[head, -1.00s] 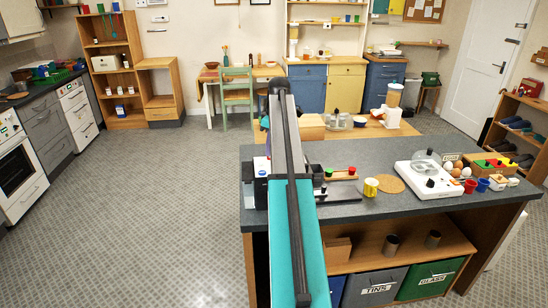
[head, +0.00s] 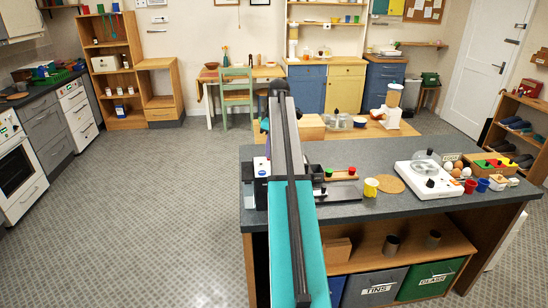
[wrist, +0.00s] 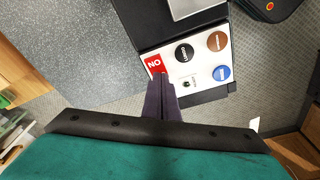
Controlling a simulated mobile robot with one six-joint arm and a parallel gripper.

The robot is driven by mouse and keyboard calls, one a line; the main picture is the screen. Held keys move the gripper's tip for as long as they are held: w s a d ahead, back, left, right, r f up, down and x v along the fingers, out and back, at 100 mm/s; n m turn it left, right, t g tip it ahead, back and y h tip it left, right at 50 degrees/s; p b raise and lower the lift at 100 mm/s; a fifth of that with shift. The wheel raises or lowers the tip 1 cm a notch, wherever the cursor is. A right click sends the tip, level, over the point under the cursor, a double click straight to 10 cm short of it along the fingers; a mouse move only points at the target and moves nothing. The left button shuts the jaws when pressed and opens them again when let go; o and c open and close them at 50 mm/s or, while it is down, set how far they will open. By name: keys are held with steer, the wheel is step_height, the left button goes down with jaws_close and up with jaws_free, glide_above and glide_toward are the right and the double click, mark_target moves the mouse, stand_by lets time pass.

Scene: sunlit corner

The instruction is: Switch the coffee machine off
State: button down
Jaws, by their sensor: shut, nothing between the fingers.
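The coffee machine (head: 261,168) stands at the left end of the grey counter in the head view, largely hidden behind my arm. In the wrist view its white control panel (wrist: 200,86) faces the camera. The panel has black (wrist: 184,54), brown (wrist: 217,41) and blue (wrist: 221,73) round buttons, and a small switch (wrist: 189,84). A red label (wrist: 156,64) with white letters, upside down in this view, is at its left. My gripper (wrist: 161,80) is shut and empty, its tips over the panel's lower left, beside the switch. Contact cannot be told.
The grey counter (head: 350,215) extends right of the machine, with a yellow mug (head: 371,187), a cork mat (head: 390,184) and a white appliance (head: 426,181) on it. In the wrist view, bare counter (wrist: 85,50) lies left of the machine. Open floor lies left of the counter.

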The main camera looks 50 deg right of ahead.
step_height(320, 180, up, 7)
steer(key=p, duration=0.3)
steer(key=shift+p, duration=0.3)
stand_by(0.6)
stand_by(0.6)
